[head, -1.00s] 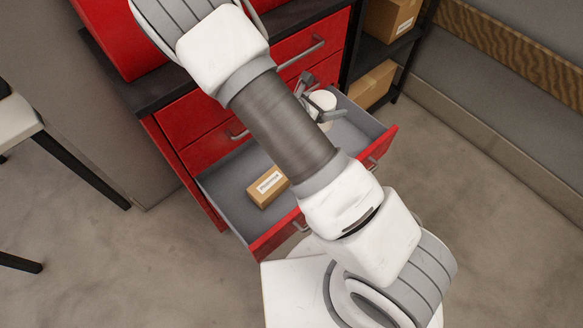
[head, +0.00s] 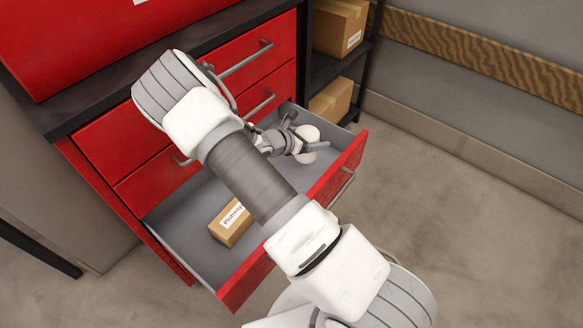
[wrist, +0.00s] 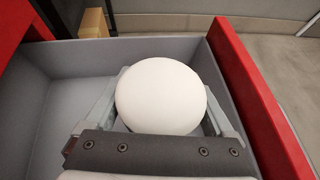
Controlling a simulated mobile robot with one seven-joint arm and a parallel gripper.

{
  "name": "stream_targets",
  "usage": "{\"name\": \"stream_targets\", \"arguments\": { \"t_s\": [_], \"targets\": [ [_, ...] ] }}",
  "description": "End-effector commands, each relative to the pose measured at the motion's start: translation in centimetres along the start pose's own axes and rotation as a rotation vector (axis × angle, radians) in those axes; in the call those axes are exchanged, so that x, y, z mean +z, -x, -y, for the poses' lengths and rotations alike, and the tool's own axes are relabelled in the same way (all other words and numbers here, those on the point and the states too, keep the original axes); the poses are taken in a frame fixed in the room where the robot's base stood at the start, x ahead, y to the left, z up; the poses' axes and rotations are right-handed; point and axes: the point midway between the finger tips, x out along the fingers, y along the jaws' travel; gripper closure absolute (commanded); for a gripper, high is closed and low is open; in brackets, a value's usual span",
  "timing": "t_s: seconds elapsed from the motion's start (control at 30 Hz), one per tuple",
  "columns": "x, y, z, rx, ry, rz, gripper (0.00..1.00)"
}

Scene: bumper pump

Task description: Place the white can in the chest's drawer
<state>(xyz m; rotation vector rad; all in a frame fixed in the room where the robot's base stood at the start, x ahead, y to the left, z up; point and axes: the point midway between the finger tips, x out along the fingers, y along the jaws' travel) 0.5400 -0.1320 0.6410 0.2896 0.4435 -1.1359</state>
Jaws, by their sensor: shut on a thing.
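The white can (head: 309,134) is held at the far right end of the open drawer. In the wrist view the can (wrist: 160,96) shows its round white end between the two fingers. My gripper (head: 302,146) is shut on it; in the wrist view the gripper (wrist: 163,120) has a finger at each side of the can. The red chest's drawer (head: 172,237) is pulled out, with a grey inside and red front. The can is within the drawer's outline; whether it touches the drawer floor cannot be told.
A small cardboard box (head: 230,222) lies in the drawer's left part. The red chest (head: 120,140) has shut drawers above. A black shelf (head: 324,70) with cardboard boxes stands at right. My arm hides the drawer's middle.

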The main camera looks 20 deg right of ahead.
Motion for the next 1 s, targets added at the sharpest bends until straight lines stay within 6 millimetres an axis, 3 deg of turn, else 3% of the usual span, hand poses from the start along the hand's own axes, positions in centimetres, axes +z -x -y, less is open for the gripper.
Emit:
{"name": "stream_targets", "arguments": {
  "t_s": [0.1,0.27,0.5,0.9,0.93,1.0],
  "targets": [
    [-1.8,-1.0,0.0,0.0,0.0,0.003,1.0],
    [-2.6,-1.5,0.0,0.001,-0.001,0.003,1.0],
    [-5.4,-3.0,-0.1,0.001,0.0,0.003,1.0],
    [-5.8,-3.3,0.0,0.001,-0.001,0.003,1.0],
    [-5.9,-3.2,0.0,0.001,0.0,0.001,0.1],
    [-5.9,-3.2,0.0,0.001,0.0,0.001,0.0]
  ]
}}
